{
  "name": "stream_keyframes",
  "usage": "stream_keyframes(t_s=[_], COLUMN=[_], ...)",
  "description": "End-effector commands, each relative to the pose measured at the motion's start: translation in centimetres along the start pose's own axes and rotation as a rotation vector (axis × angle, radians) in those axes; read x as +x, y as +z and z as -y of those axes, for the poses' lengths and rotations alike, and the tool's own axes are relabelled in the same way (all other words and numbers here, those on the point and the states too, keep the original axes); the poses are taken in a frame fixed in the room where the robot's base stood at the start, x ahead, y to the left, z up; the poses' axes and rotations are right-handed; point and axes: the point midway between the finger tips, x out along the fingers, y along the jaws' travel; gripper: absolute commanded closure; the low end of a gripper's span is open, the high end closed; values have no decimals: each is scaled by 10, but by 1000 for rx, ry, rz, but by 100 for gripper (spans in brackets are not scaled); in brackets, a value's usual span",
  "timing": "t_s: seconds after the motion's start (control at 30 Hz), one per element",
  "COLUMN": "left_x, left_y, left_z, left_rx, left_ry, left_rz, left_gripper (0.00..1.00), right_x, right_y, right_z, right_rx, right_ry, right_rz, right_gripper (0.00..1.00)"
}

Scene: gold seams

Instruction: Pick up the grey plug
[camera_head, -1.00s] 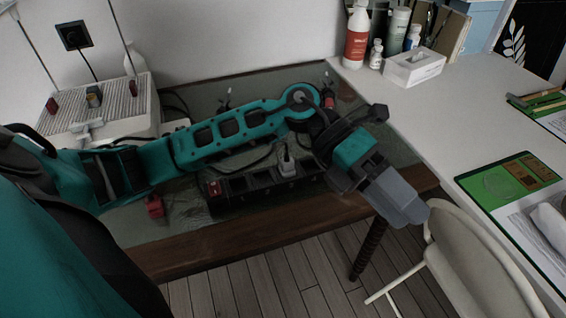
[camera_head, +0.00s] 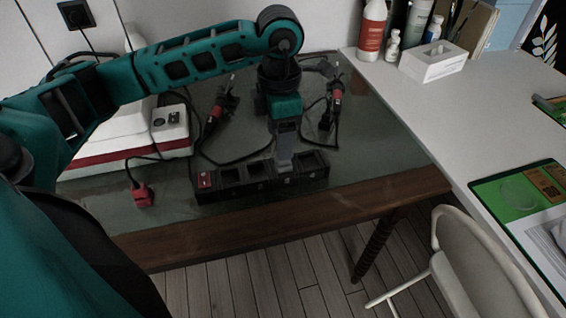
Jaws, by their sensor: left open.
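A black power strip (camera_head: 262,184) with a red switch lies near the front edge of the glass-topped table. My left gripper (camera_head: 285,158) points down over the strip, between its middle and right end. The gripper is open, with its grey fingers at the sockets. The grey plug stood in the strip at this spot earlier; now the gripper covers it, and I cannot tell plug from fingers. I cannot tell whether the fingers touch it. My right gripper is not in view.
A red plug (camera_head: 141,195) lies left of the strip. Dark tools with red parts and cables (camera_head: 222,105) stand behind it. A white device with a red band (camera_head: 130,150) is at left. A white desk (camera_head: 440,120) and chair (camera_head: 462,245) are at right.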

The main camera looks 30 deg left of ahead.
Motion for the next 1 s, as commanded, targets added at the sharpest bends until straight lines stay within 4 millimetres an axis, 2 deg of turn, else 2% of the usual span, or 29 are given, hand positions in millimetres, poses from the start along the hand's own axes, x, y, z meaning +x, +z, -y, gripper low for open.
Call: stream_keyframes(t_s=[0.27, 0.5, 0.77, 1.0], left_x=[20, 55, 59, 59], left_y=[2, 6, 7, 7], left_z=[0, -1, -1, -1], left_rx=[1, 1, 1, 1], left_ry=[-3, -3, -2, -2], left_rz=[-1, -1, 2, 2], left_gripper=[34, 34, 34, 56], right_x=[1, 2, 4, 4], right_y=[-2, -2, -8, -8], right_z=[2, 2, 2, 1], right_rx=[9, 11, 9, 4], right_ry=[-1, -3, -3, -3], right_rz=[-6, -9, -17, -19], right_gripper=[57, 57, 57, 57])
